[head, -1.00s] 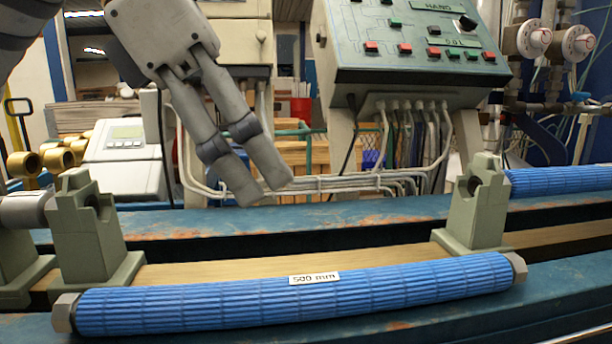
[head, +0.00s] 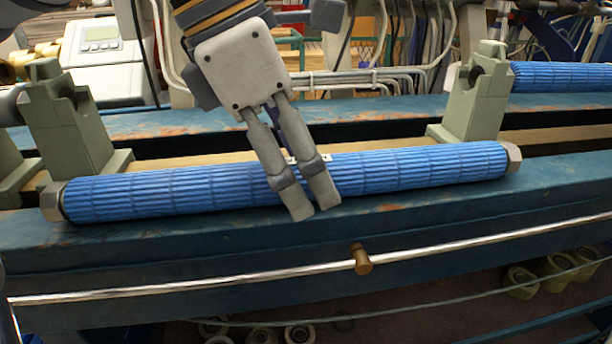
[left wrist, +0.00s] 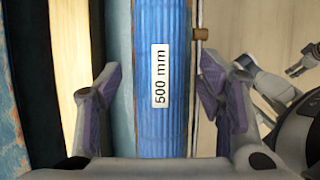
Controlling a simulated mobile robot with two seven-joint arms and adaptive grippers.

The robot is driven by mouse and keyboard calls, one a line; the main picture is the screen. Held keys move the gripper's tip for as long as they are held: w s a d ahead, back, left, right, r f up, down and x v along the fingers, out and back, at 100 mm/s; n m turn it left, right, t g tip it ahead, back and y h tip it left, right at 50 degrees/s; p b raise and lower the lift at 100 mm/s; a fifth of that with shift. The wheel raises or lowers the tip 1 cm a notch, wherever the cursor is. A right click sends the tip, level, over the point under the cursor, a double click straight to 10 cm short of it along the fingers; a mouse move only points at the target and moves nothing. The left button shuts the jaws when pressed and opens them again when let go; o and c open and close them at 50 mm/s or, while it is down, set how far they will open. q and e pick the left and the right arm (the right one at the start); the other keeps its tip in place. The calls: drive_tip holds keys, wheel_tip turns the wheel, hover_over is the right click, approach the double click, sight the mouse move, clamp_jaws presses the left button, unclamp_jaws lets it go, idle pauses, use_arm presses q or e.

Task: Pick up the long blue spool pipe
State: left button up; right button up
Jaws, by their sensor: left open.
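The long blue spool pipe (head: 410,170) lies along the front of the blue bench, with a grey hex fitting at each end. My left gripper (head: 318,210) is over its middle, in front of it in the head view, and hides part of its white label. In the left wrist view, the pipe (left wrist: 160,35) with its "500 mm" label runs between the two open fingers (left wrist: 163,98), with a gap on each side. I cannot tell whether the fingertips reach down beside the pipe.
Grey-green supports stand behind the pipe at left (head: 65,125) and right (head: 475,95). Another blue pipe (head: 565,76) is at the far right. A metal rail (head: 200,290) with a brass fitting (head: 361,260) runs along the bench front.

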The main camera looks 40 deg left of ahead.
use_arm(q)
clamp_jaws()
drive_tip(key=shift+r, duration=0.1)
drive_tip(key=shift+r, duration=0.1)
